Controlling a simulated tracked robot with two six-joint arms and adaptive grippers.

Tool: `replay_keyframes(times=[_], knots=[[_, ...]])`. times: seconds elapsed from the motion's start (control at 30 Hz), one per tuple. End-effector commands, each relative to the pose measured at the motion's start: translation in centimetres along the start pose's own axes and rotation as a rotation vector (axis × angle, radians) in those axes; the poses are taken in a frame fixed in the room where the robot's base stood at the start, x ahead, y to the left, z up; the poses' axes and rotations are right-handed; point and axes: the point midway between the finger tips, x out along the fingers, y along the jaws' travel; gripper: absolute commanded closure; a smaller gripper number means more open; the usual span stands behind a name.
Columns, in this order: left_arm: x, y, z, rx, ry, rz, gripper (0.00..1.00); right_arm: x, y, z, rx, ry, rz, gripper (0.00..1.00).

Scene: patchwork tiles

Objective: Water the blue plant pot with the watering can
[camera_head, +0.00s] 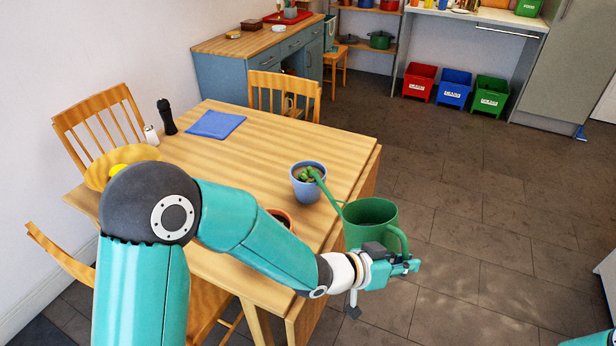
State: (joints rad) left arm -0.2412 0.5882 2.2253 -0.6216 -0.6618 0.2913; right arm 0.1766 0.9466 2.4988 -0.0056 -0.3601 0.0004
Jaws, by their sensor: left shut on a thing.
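The blue plant pot (308,190) with a small green plant (306,174) stands upright near the right edge of the wooden table. The green watering can (369,222) is held beyond the table's right edge. Its long spout runs up to the left, and its tip appears at the plant, over the pot's rim. I cannot tell whether it touches the plant or whether water flows. My left gripper (403,265) is shut on the can's handle at the right, low on the can. My right gripper is not in view.
The wooden table (265,150) also bears a terracotta pot (280,215), partly hidden by my left arm, a yellow bowl (100,170), a blue cloth (215,124), a pepper mill (166,117) and a shaker (151,134). Chairs surround it. The floor at right is clear.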

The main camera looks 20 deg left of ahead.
Motion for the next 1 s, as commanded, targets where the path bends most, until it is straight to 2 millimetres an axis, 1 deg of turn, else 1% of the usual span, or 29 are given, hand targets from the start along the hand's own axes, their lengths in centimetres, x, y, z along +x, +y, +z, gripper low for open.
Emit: replay_keyframes(times=[0.03, 0.6, 1.0], knots=[[-0.1, 0.1, -0.5, 0.006, 0.009, 0.002, 1.0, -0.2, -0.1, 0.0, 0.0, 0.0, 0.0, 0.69], [-0.6, 0.3, -1.7, -0.026, 0.008, 0.016, 1.0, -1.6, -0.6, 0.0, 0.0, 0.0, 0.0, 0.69], [-0.6, 0.3, -1.8, -0.032, 0.008, 0.018, 1.0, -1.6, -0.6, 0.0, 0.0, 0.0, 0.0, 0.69]])
